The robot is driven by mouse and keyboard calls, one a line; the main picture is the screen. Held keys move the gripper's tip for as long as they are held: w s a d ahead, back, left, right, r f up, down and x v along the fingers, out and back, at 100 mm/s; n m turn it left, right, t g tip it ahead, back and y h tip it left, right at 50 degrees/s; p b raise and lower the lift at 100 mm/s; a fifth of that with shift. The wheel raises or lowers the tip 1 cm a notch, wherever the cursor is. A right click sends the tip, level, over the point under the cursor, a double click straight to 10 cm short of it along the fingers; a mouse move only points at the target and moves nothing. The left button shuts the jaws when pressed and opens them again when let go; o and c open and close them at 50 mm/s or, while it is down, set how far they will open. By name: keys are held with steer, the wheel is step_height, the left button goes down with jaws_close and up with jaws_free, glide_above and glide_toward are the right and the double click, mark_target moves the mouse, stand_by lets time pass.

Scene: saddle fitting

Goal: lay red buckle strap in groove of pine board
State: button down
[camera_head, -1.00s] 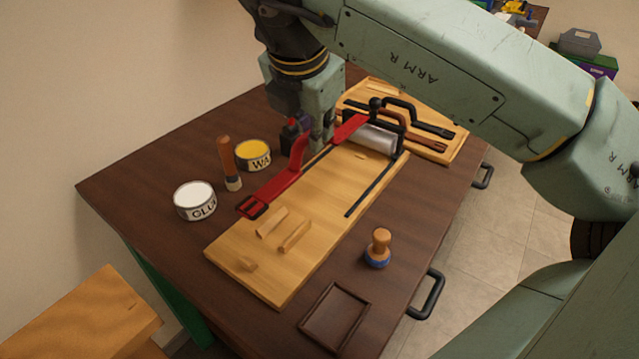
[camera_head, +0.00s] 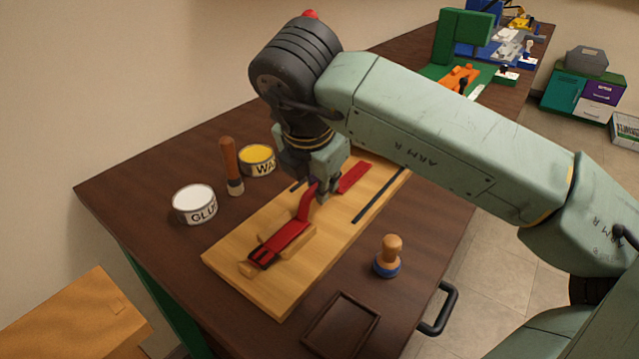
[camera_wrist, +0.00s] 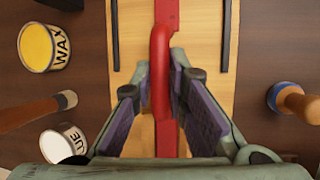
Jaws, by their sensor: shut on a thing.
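The red buckle strap (camera_head: 290,235) hangs over the middle of the pine board (camera_head: 222,253), with its dark buckle end low near the small wooden blocks at the near end. My gripper (camera_head: 318,196) is shut on the strap's raised part. In the wrist view the strap (camera_wrist: 161,80) stands between the purple-padded fingers (camera_wrist: 163,98) and runs on along the board (camera_wrist: 200,45). Whether the strap touches the board under my gripper cannot be told.
Left of the board stand a glue tin (camera_head: 194,203), a brush (camera_head: 231,165) and a wax tin (camera_head: 257,160). Right of it stand a wooden-knobbed stamp (camera_head: 387,257) and an empty dark tray (camera_head: 341,322).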

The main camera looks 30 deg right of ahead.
steer(key=shift+f+b, duration=0.2)
steer(key=shift+b, duration=0.15)
steer(key=c, duration=1.6)
jaws_free()
steer(key=shift+r, duration=0.1)
steer(key=p+v, duration=0.5)
steer(key=v, duration=0.7)
steer(key=shift+r, duration=0.15)
